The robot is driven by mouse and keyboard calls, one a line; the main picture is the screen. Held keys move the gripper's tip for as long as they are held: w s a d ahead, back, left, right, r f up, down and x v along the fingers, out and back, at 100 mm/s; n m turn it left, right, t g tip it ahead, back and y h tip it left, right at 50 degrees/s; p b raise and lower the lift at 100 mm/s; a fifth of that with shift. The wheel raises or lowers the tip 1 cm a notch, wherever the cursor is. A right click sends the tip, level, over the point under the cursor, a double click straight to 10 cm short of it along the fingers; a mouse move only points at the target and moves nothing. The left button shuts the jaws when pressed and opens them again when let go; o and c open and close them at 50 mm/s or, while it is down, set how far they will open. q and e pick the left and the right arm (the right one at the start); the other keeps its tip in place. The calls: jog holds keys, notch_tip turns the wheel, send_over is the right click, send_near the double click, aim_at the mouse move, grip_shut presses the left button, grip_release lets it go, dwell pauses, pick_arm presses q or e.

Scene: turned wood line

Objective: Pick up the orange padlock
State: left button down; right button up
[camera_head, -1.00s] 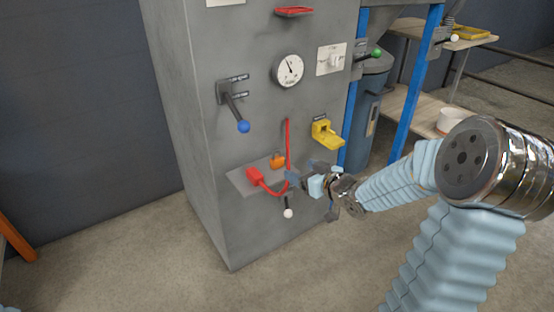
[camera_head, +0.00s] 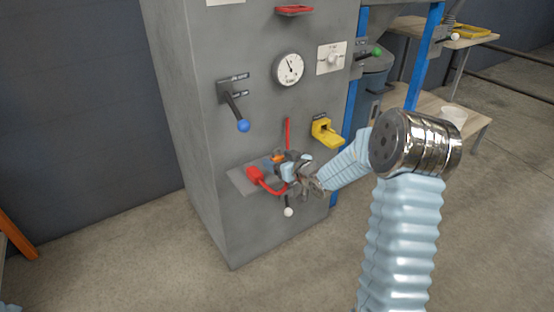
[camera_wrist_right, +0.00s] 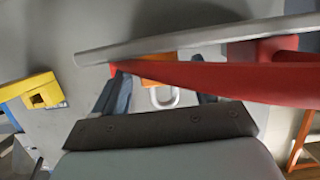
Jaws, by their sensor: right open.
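The orange padlock (camera_head: 279,158) shows only as a small patch in the head view, at the cabinet's small grey shelf, partly hidden by my right gripper (camera_head: 287,161). The dark fingers of my right gripper (camera_wrist_right: 160,98) are open, one on each side of the padlock in that view. I cannot tell whether they touch it. My left gripper is not in view.
A white-knobbed lever (camera_head: 288,211) is below, a yellow fitting (camera_head: 325,132) to the right, and a blue-knobbed lever (camera_head: 236,115) at upper left. The floor before the cabinet is clear.

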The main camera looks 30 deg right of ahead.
jog(key=c, duration=1.2)
